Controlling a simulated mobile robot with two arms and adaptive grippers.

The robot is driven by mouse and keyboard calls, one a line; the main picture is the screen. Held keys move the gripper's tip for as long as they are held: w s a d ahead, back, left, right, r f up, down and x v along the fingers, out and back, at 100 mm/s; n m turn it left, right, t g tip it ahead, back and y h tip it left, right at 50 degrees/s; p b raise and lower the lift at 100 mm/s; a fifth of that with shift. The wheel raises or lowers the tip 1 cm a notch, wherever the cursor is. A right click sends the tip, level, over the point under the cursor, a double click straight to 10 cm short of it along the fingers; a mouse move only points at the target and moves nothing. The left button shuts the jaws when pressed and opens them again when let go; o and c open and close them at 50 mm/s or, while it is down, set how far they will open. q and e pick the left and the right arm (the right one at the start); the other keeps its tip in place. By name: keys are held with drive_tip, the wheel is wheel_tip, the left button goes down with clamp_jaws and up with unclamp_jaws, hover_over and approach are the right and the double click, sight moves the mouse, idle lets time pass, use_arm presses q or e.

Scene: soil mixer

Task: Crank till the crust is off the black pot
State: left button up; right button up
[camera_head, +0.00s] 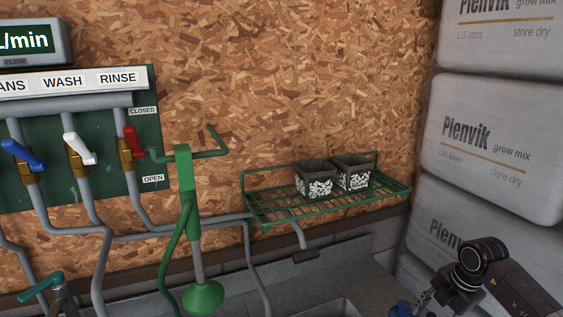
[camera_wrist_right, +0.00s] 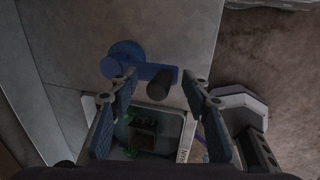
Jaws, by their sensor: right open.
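A blue crank (camera_wrist_right: 150,71) with a round hub (camera_wrist_right: 124,60) and a dark handle (camera_wrist_right: 160,84) is mounted on a grey surface in the right wrist view. My right gripper (camera_wrist_right: 161,78) is open, with its fingers on either side of the handle; I cannot tell whether they touch it. Below, a framed opening (camera_wrist_right: 178,119) shows a dark pot-like block (camera_wrist_right: 145,128) inside, too dim to show any crust. In the head view, my right arm is at lower right, and its fingers are not clear. My left gripper is not in view.
Two dark pots with white speckled patches, left (camera_head: 314,180) and right (camera_head: 352,173), stand on a green wire shelf (camera_head: 266,221). A green standpipe (camera_head: 186,180), valves and pipes are at left. White sacks (camera_head: 495,145) stack at right.

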drive_tip(key=p+v, duration=0.2)
drive_tip(key=w+p+v, duration=0.1)
drive_tip(key=p+v, duration=0.1)
drive_tip(key=v, duration=0.1)
drive_tip(key=p+v, duration=0.2)
drive_tip(key=v, duration=0.1)
drive_tip(key=shift+w+a+r, duration=0.2)
drive_tip(key=shift+w+a, duration=0.15)
drive_tip(key=shift+w, duration=0.05)
drive_tip(key=shift+f, duration=0.1)
